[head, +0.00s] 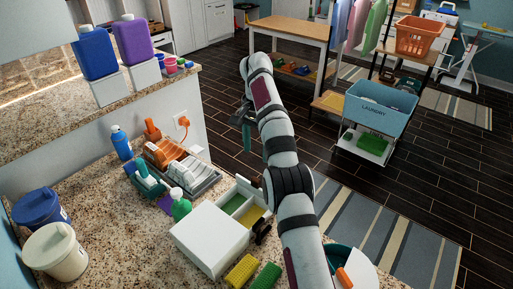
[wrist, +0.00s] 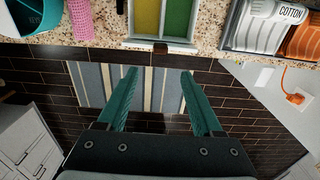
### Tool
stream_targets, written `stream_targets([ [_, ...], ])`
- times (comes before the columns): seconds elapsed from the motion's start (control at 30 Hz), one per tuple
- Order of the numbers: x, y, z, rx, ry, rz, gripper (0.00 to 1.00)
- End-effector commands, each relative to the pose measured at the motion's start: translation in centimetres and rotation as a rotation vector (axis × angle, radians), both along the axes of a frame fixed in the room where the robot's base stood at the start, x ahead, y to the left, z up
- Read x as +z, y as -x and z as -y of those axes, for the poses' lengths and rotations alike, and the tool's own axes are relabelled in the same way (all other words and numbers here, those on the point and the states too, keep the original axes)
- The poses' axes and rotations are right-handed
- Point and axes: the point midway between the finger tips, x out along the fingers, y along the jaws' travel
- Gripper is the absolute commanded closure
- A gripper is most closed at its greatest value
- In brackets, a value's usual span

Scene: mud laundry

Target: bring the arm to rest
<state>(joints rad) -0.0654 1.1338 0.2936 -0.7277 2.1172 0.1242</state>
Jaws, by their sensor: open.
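My arm rises from the lower middle of the head view, over the counter's right side, and bends at the top. My gripper (head: 247,132) hangs at its end, partly hidden by the arm, with a teal finger pointing down. In the wrist view my gripper (wrist: 158,72) has its two teal fingers spread wide apart with nothing between them. The striped rug (wrist: 150,88) and dark floor show beyond the fingers. The fingers appear clear of the counter and touch nothing that I can see.
The granite counter (head: 100,207) holds a white box (head: 210,238) with a yellow-and-green compartment tray (head: 240,207), bottles, tubs and sponges. A blue laundry basket (head: 380,108) stands on a cart to the right. A wooden-topped table (head: 290,30) stands behind. Open floor lies between.

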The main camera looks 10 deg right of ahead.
Motion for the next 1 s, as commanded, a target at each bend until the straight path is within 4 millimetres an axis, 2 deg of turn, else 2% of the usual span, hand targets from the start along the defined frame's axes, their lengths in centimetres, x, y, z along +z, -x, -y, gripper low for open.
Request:
stream_targets([
  [0.23,0.1,0.0,0.0,0.001,0.0,0.0,0.32],
  [0.27,0.4,0.2,0.0,0.004,0.0,0.0,0.32],
  [0.37,3.2,1.7,0.4,0.04,-0.007,-0.004,0.32],
  [0.47,7.3,6.4,0.8,0.105,-0.027,-0.013,0.32],
  [0.53,9.4,11.2,1.0,0.153,-0.045,-0.017,0.32],
  [0.57,9.9,13.4,1.1,0.171,-0.053,-0.017,0.32],
  [0.63,10.4,19.2,1.1,0.209,-0.075,-0.016,0.32],
  [0.73,9.1,27.9,1.0,0.254,-0.106,-0.012,0.32],
  [0.8,7.1,33.3,0.8,0.274,-0.126,-0.006,0.32],
  [0.9,4.1,38.9,0.4,0.293,-0.147,0.001,0.32],
  [1.0,2.1,41.9,0.2,0.301,-0.157,0.003,0.32],
])
